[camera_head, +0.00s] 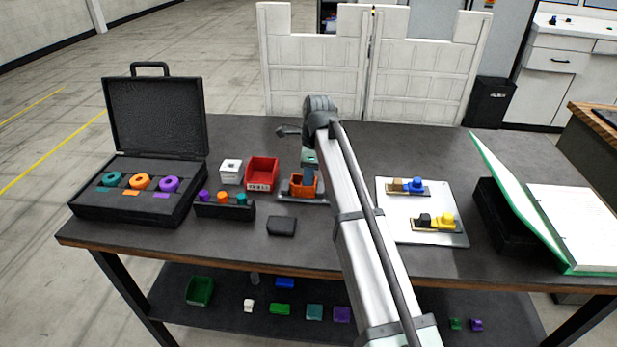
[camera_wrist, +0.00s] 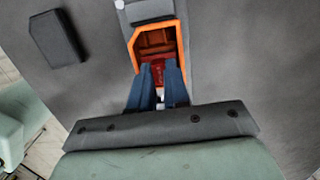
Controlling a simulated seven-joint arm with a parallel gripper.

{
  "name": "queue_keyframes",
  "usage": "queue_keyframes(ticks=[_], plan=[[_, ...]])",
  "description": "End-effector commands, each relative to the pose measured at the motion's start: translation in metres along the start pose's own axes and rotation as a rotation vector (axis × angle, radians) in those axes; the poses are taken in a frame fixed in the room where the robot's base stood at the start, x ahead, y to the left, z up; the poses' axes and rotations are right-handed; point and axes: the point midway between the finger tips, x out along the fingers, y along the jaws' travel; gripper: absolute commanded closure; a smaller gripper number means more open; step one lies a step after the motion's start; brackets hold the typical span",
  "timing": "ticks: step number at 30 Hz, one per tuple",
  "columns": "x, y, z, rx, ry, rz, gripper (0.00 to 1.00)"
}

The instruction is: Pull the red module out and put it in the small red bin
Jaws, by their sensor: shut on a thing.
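The red module (camera_wrist: 152,72) shows in the wrist view inside an orange fixture (camera_wrist: 133,44), partly hidden by my fingers. My gripper (camera_wrist: 160,70) reaches into the fixture's near end with its blue fingers, shut on the red module. In the head view the orange fixture (camera_head: 297,190) sits on a grey plate at the table's middle, with my gripper (camera_head: 308,182) over it; the module cannot be made out there. The small red bin (camera_head: 262,171) stands just left of the fixture, open at the top; it looks empty.
A white box (camera_head: 230,171) stands left of the bin. A black rack with colored pegs (camera_head: 225,210) and a dark block (camera_head: 282,226) lie nearer. An open black case (camera_head: 90,208) is far left. A light board with blocks (camera_head: 440,238) and a leaning green-edged binder (camera_head: 515,195) are right.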

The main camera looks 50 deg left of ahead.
Motion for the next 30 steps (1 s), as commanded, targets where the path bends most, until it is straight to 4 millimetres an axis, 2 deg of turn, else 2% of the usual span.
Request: queue_keyframes(ticks=[30], plan=[[-0.049,0.000,0.006,0.000,0.000,0.000,1.00]])
